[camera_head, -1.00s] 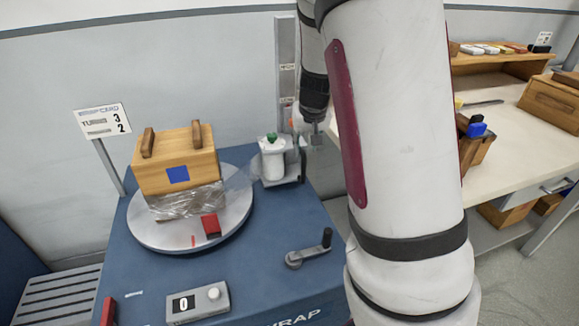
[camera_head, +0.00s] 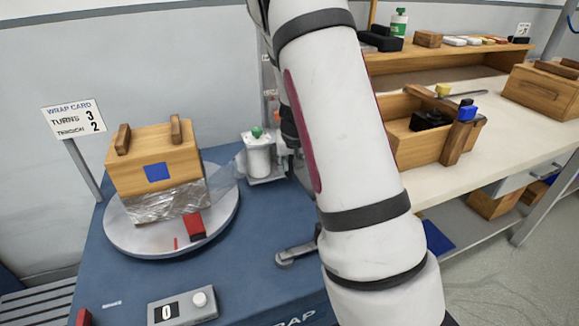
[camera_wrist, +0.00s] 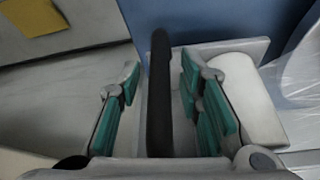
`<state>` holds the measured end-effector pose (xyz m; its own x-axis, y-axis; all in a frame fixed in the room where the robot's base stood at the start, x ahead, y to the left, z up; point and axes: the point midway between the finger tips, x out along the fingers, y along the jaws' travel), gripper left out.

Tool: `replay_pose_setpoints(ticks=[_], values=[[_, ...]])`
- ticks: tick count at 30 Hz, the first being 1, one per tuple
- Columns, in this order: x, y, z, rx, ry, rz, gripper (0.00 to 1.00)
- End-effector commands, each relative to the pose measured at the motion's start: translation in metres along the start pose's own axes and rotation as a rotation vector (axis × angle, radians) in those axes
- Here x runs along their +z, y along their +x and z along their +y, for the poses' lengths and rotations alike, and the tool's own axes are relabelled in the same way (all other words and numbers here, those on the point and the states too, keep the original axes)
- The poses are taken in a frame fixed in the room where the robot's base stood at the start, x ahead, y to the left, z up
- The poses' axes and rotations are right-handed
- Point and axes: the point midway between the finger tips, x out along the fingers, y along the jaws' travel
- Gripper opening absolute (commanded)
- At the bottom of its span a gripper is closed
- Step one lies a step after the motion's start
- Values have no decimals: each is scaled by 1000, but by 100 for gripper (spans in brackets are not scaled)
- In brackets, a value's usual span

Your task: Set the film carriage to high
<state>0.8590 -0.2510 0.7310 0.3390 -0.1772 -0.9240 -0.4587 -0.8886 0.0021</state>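The film carriage (camera_head: 258,155) holds a white film roll with a green top and sits low on a grey mast (camera_head: 268,75), right of the turntable. Clear film runs from it toward the wrapped load. My arm hides most of the mast and my gripper's fingers in the head view. In the wrist view my gripper (camera_wrist: 158,100) is open, with green pads on either side of a dark bar (camera_wrist: 160,90). A gap shows on the bar's left; the right pads are close to it, and contact is unclear. The white roll (camera_wrist: 248,105) lies just right of the fingers.
A wooden box (camera_head: 155,160) stands on the round turntable (camera_head: 125,238). A control box (camera_head: 182,306) and a crank (camera_head: 295,255) are at the front. A card (camera_head: 74,118) reads turns 3, tension 2. A workbench (camera_head: 500,125) with wooden boxes stands right.

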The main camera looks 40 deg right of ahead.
Motion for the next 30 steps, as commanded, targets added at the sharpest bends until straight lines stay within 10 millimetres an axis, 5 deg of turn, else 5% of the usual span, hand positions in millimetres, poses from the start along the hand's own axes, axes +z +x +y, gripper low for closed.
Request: replay_pose_setpoints(ticks=[9,14,23,30], values=[[0,2,0,0,0,0,33],[0,2,0,0,0,0,0],[-2,-2,0,1,-2,1,0],[-16,-36,1,0,-4,3,0]])
